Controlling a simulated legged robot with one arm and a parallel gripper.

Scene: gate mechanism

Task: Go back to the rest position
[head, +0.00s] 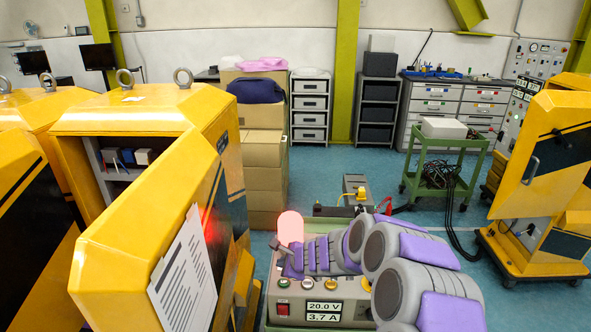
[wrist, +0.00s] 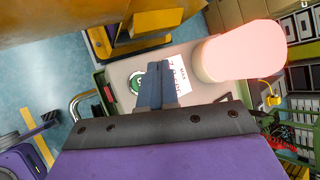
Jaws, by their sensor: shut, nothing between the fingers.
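My gripper (head: 279,244) is in the lower middle of the head view, above a green and grey control box (head: 345,318). In the wrist view my gripper (wrist: 152,86) shows two dark blue-grey fingers pressed together, with nothing between them. A pale pink rounded cylinder (head: 290,227) stands just behind the gripper in the head view. In the wrist view the pink cylinder (wrist: 240,58) is to the right of the fingers, apart from them. My purple and grey arm hides part of the box.
A yellow cabinet (head: 120,214) with an open compartment and a paper sheet stands close on the left. A green cart (head: 442,160) stands behind on the right, and another yellow unit (head: 545,150) is at far right.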

